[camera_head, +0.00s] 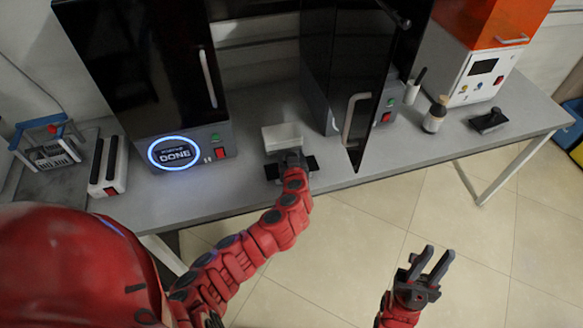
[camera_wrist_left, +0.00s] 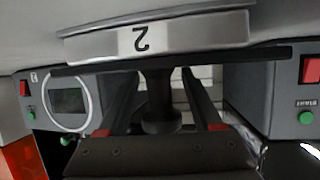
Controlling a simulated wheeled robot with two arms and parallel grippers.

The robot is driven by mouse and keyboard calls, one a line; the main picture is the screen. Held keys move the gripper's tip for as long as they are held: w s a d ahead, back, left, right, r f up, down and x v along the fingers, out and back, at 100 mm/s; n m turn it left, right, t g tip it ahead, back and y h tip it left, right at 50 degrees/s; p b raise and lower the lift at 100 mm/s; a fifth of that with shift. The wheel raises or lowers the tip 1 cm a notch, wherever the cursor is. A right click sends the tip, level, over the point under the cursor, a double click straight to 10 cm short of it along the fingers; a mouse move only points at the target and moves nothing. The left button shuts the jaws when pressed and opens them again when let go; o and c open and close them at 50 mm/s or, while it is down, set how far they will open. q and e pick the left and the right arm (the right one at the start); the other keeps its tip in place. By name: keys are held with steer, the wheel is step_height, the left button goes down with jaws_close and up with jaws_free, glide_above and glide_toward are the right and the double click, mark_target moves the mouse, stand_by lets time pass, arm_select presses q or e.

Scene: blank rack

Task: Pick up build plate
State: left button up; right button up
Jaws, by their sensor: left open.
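The build plate is a grey block labelled "2" with a black plate and a black knob (camera_wrist_left: 162,108). In the head view its black edge (camera_head: 312,163) shows on the grey table, beside my left gripper (camera_head: 291,160), which hides most of it. In the left wrist view the picture is upside down, and the open fingers of my left gripper (camera_wrist_left: 160,112) stand on either side of the knob, with gaps. My right gripper (camera_head: 427,268) is open and empty over the floor, in front of the table.
A black printer with a lit "DONE" ring (camera_head: 174,151) is at left. Another has its door (camera_head: 352,90) swung out.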

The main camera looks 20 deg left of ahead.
arm_select(q)
jaws_close()
stand_by(1.4)
